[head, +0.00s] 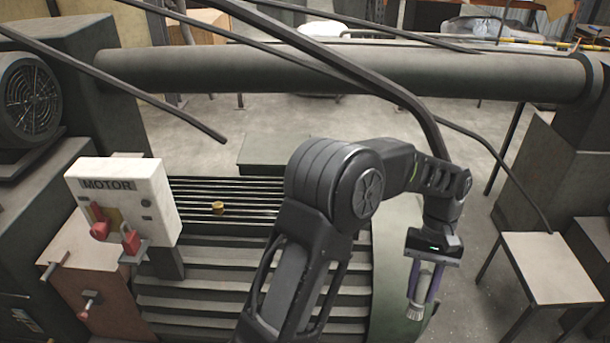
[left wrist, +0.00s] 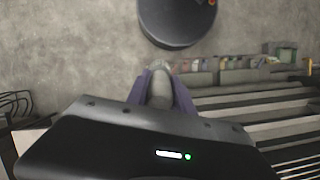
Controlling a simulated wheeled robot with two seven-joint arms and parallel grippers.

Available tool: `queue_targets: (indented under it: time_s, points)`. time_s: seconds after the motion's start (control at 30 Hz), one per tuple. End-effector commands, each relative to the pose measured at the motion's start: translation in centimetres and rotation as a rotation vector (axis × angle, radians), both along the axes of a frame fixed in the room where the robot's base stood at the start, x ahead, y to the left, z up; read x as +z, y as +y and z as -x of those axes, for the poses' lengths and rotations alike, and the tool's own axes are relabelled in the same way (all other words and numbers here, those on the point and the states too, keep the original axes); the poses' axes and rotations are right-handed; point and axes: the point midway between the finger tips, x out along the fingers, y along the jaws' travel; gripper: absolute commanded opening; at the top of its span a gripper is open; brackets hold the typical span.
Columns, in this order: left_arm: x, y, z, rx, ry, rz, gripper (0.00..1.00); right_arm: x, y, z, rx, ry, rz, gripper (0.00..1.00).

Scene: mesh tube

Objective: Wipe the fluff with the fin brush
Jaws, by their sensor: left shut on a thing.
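My left gripper (head: 422,285) is at the right of the head view, pointing down, with purple fingers shut on the fin brush (head: 416,311). The brush has a pale grey handle and light bristles at its lower end. In the left wrist view the grey handle of the brush (left wrist: 161,92) stands between the purple fingers (left wrist: 160,100). A small yellow-brown lump (head: 218,207) sits on the dark slats left of my arm, well apart from the brush; I cannot tell whether it is the fluff. No other fluff is clear. My right gripper is not in view.
A white motor box (head: 125,200) with red padlocks stands at the left. Pale slats (head: 200,290) run across the front, partly behind my arm. A thick grey pipe (head: 350,70) crosses the back, with dark bars above. A small table (head: 550,268) stands at the right.

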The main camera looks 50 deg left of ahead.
Motion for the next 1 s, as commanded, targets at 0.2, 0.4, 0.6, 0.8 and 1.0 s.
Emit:
queue_targets:
  time_s: [0.2,0.4,0.6,0.8,1.0]
  points:
    - [0.2,1.1,-0.6,0.084,-0.002,0.001,0.00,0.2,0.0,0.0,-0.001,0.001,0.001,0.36]
    - [0.7,6.5,-2.7,0.482,-0.002,0.000,0.00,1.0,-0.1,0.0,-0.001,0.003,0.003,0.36]
    - [1.8,16.8,-4.8,1.153,-0.004,0.000,0.00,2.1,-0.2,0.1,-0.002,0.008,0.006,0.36]
    - [3.7,29.1,-4.2,1.856,-0.006,0.002,0.00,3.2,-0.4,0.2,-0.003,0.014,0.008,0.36]
    - [5.4,38.0,-1.9,2.349,-0.005,0.003,0.00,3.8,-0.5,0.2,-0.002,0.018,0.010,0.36]
